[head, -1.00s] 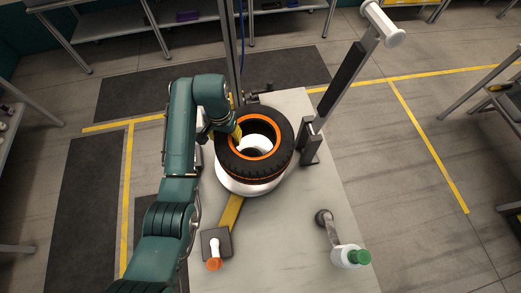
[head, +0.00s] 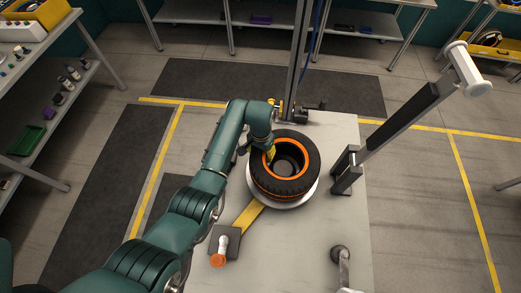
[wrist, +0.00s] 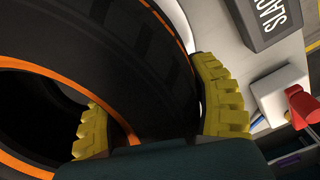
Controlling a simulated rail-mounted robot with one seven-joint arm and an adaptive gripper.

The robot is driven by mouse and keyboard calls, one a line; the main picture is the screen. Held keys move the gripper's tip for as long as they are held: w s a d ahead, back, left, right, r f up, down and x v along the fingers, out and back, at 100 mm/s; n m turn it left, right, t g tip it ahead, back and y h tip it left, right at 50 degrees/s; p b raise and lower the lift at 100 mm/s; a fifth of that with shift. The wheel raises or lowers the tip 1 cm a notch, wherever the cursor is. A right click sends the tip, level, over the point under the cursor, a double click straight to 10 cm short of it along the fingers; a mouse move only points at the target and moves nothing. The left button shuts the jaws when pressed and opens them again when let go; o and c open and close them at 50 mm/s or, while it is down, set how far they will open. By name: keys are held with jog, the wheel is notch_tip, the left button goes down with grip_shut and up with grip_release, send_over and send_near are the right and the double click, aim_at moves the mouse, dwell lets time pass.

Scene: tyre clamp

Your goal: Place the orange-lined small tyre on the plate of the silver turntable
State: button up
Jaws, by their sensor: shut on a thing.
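The orange-lined small tyre (head: 297,180) lies flat over the round plate (head: 311,195) of the silver turntable, whose pale rim shows below and to the right of it. In the wrist view the black tyre wall (wrist: 130,60) with its orange lines fills the middle. My gripper (head: 270,152) is at the tyre's upper left edge. Its yellow fingers (wrist: 158,125) stand on either side of the tyre wall, shut on it. The contact between tyre and plate is mostly hidden.
A black and grey post arm (head: 400,118) with a white roller leans up to the right. A yellow pedal bar (head: 247,215) and an orange-tipped lever (head: 220,250) are at the front left. A grey label box (wrist: 270,18) shows in the wrist view.

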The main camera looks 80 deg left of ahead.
jog(key=o, duration=1.3)
jog(key=shift+c, duration=0.2)
notch_tip(320, 180, up, 12)
jog(key=shift+r, duration=0.1)
jog(key=shift+w, duration=0.1)
